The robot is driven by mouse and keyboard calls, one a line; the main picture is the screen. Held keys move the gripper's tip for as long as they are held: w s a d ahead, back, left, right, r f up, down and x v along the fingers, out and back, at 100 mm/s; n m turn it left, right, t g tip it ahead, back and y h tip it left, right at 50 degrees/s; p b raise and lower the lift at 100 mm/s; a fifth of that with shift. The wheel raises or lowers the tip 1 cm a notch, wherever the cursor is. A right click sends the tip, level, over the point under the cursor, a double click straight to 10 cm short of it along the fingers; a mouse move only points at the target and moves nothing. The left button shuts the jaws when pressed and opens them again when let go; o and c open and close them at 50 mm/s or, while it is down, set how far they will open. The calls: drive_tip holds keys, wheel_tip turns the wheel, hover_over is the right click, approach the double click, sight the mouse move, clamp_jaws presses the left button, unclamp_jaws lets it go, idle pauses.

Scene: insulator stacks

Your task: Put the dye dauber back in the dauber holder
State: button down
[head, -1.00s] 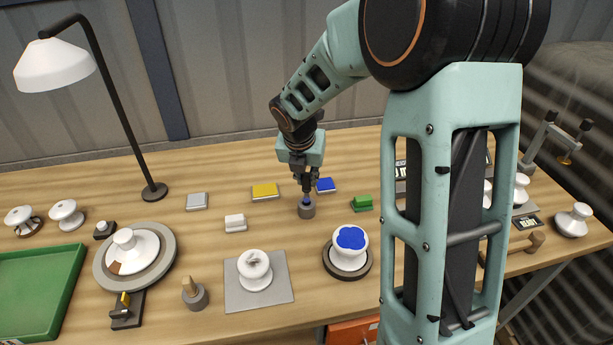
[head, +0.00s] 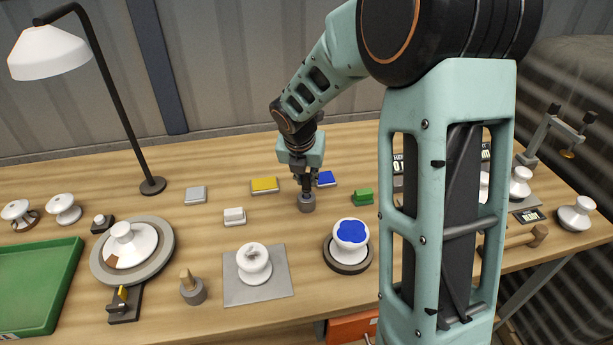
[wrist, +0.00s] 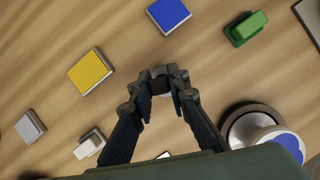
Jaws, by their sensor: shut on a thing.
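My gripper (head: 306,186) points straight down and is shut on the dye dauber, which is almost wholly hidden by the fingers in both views. Directly under the fingertips stands a small grey round holder (head: 307,204), which I take for the dauber holder. The fingers reach right down to its top, and the dauber's lower end appears to be at or inside its opening; how deep it sits I cannot tell. In the wrist view the fingertips (wrist: 160,82) close over the holder, which shows only in part between them.
Close around stand a blue pad (head: 326,179), a yellow pad (head: 265,185), a green block (head: 363,196) and a white block (head: 234,217). A blue-topped insulator (head: 350,234) stands at front right. Another grey holder with a wooden handle (head: 187,279) is at front left.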

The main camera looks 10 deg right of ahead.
drive_tip(key=shift+f+b, duration=0.65)
drive_tip(key=shift+f, duration=0.45)
drive_tip(key=c, duration=1.8)
unclamp_jaws()
drive_tip(key=shift+o, duration=0.2)
drive_tip(key=v, duration=1.2)
